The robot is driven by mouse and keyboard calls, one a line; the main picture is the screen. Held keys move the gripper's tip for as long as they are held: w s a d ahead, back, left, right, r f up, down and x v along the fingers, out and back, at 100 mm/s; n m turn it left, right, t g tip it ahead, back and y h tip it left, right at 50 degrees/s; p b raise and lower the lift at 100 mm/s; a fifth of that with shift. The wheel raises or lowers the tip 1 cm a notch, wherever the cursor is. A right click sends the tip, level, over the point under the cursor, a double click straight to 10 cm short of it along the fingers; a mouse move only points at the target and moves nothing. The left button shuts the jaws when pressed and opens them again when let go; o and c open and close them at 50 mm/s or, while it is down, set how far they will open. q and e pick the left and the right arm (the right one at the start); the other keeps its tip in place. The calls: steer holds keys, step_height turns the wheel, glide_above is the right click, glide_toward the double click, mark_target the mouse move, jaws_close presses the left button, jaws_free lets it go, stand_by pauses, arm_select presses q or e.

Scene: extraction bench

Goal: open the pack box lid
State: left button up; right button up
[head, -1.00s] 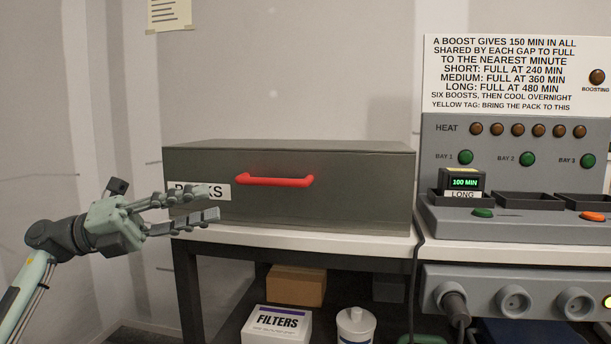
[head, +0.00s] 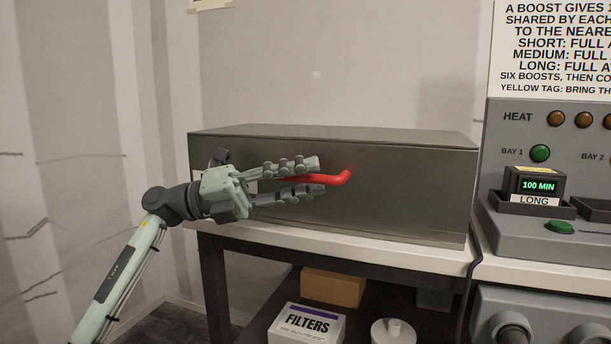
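The pack box (head: 400,200) is a dark grey-green metal box on the bench, in the middle of the head view. Its lid (head: 340,138) is down. A red bar handle (head: 342,177) sits on its front face; its left part is hidden behind my fingers. My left gripper (head: 320,177) is in front of the box, its fingers pointing right and apart, one above and one below the line of the handle. I cannot tell whether they touch it. The box's label is mostly hidden by the gripper. My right gripper is not in view.
The bench top (head: 330,246) has a narrow free strip before the box. Right of it stands a charger panel (head: 510,150) with a pack reading 100 MIN (head: 536,185) in a bay. Below are a FILTERS box (head: 307,325), a cardboard box (head: 333,288) and a white tub (head: 393,332).

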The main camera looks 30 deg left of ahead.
arm_select(q)
steer(key=shift+w+d, duration=0.15)
steer(key=shift+c, duration=0.5)
jaws_close()
steer(key=shift+r, duration=0.1)
